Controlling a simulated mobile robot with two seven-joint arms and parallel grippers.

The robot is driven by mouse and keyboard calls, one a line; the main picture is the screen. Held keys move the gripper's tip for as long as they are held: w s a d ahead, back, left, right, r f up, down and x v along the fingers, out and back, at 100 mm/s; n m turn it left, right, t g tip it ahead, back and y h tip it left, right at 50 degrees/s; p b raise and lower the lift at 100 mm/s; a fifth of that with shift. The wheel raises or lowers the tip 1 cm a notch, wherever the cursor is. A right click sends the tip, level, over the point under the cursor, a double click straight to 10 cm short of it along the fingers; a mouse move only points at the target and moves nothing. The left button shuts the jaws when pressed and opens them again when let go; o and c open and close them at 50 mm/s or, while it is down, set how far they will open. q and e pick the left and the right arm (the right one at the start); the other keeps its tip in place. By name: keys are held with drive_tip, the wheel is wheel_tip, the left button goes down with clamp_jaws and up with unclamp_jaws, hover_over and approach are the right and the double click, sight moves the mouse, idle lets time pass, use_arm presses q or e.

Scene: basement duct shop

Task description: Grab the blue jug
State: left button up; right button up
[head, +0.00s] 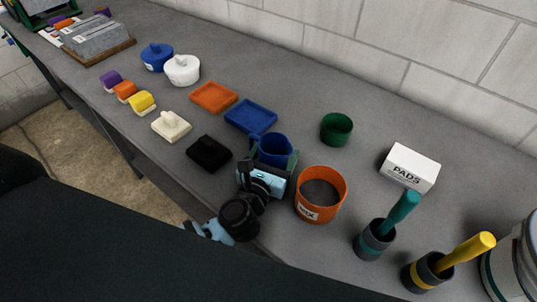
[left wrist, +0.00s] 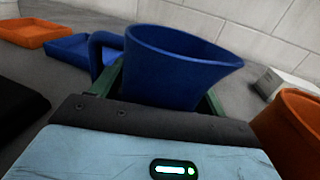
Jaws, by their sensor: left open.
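The blue jug (head: 275,149) stands upright on the grey bench, near its front edge. In the left wrist view the jug (left wrist: 178,70) fills the upper middle, its handle (left wrist: 100,48) to the left and its spout to the right. My left gripper (head: 273,163) is open at the jug, with one green finger on each side of it. Whether the fingers touch the jug is hidden, as is the jug's lower part. My right gripper is not in view.
An orange pot (head: 321,194) stands close to the right of the left gripper. A black block (head: 208,153) and a blue tray (head: 251,117) lie to the left and behind. A green cup (head: 336,129) stands further back, with free bench around it.

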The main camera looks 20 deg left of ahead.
sight(279, 134)
use_arm(q)
drive_tip(key=shift+c, duration=0.2)
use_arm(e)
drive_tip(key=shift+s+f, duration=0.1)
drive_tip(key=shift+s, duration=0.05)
use_arm(q)
drive_tip(key=c, duration=0.8)
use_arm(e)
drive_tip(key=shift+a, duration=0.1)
use_arm(q)
drive_tip(key=shift+o, duration=0.2)
drive_tip(key=shift+r, duration=0.15)
